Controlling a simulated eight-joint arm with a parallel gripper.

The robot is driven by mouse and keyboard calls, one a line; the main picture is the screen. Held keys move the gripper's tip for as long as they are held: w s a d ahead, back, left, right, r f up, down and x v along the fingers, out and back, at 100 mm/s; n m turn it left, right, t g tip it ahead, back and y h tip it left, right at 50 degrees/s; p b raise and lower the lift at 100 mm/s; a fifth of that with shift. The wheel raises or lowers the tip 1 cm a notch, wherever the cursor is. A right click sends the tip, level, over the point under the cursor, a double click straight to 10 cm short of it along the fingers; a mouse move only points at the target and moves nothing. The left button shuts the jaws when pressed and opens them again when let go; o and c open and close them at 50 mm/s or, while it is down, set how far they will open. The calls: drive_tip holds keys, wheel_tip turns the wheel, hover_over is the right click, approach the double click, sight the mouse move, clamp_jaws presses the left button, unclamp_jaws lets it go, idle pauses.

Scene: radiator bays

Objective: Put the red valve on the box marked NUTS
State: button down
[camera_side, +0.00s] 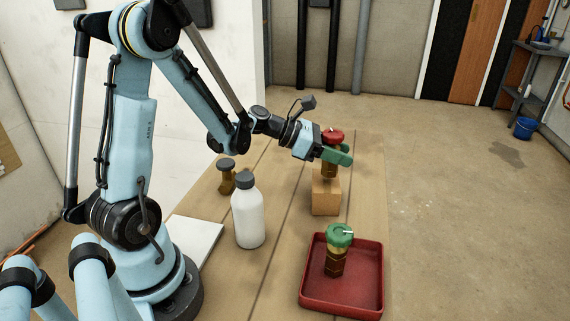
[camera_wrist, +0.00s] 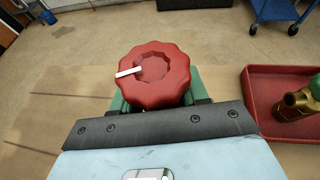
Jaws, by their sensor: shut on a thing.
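The red valve (camera_side: 333,135) has a round red handwheel and a brass body. My gripper (camera_side: 336,156) is shut on it and holds it upright, directly above a plain tan box (camera_side: 326,196). In the side view the valve's lower end is close to the box top; I cannot tell whether they touch. No marking can be read on the box. In the wrist view the red handwheel (camera_wrist: 155,75), with a white mark, fills the middle and hides the valve body and the box.
A red tray (camera_side: 312,290) holds a green-topped valve (camera_side: 338,250) at the front right. A white bottle (camera_side: 247,215) with a grey cap stands left of the box. A white panel (camera_side: 200,240) lies at the left.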

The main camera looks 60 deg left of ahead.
drive_tip(key=shift+f, duration=0.75)
drive_tip(key=shift+f, duration=0.1)
drive_tip(key=c, duration=0.6)
unclamp_jaws()
drive_tip(key=v, duration=1.2)
